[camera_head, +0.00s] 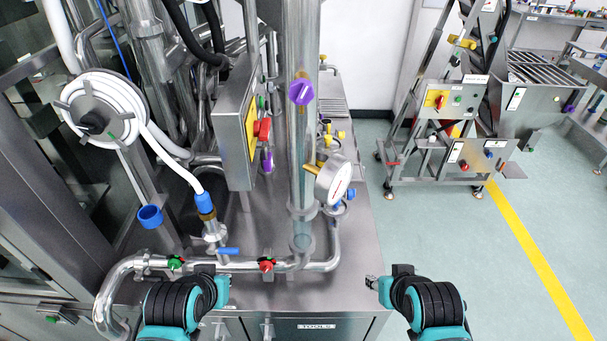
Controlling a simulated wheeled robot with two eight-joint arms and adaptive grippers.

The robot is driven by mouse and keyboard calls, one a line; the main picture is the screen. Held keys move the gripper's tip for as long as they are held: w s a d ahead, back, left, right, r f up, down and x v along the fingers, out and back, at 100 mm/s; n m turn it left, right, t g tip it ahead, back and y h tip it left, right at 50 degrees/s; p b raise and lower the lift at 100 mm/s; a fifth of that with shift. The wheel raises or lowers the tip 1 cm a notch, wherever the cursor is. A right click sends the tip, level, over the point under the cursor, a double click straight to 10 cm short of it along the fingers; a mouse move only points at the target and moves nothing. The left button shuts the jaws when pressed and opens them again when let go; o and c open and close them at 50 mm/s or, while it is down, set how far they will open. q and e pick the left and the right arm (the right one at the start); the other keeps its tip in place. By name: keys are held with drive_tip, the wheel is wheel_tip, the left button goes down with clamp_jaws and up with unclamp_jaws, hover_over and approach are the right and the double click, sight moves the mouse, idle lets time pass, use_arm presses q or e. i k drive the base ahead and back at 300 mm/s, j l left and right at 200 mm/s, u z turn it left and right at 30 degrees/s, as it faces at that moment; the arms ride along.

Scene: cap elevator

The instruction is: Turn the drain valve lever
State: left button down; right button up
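Several small valve handles sit on the steel pipework; I cannot tell which is the drain valve lever. A blue lever (228,251) lies roughly level by the hose fitting at the lower left. A red handle (267,265) and a green handle (175,262) are on the low horizontal pipe (208,267). My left gripper (222,287) is in front of this pipe, just below the blue lever, with no visible hold on it. My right gripper (372,283) is at the cabinet's right edge, apart from any handle. Both grippers are seen too end-on to judge their fingers.
A control box (236,125), a vertical steel pipe (301,150) and a pressure gauge (333,182) stand behind the low pipe. A coiled white hose (98,108) hangs at left. A wheeled steel machine (450,125) stands at right. Green floor (445,235) is clear there.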

sight(138, 278)
drive_tip(key=j+u, duration=0.1)
drive_tip(key=u, duration=1.4)
drive_tip(key=k+l+u, duration=0.3)
drive_tip(key=k+l, duration=0.5)
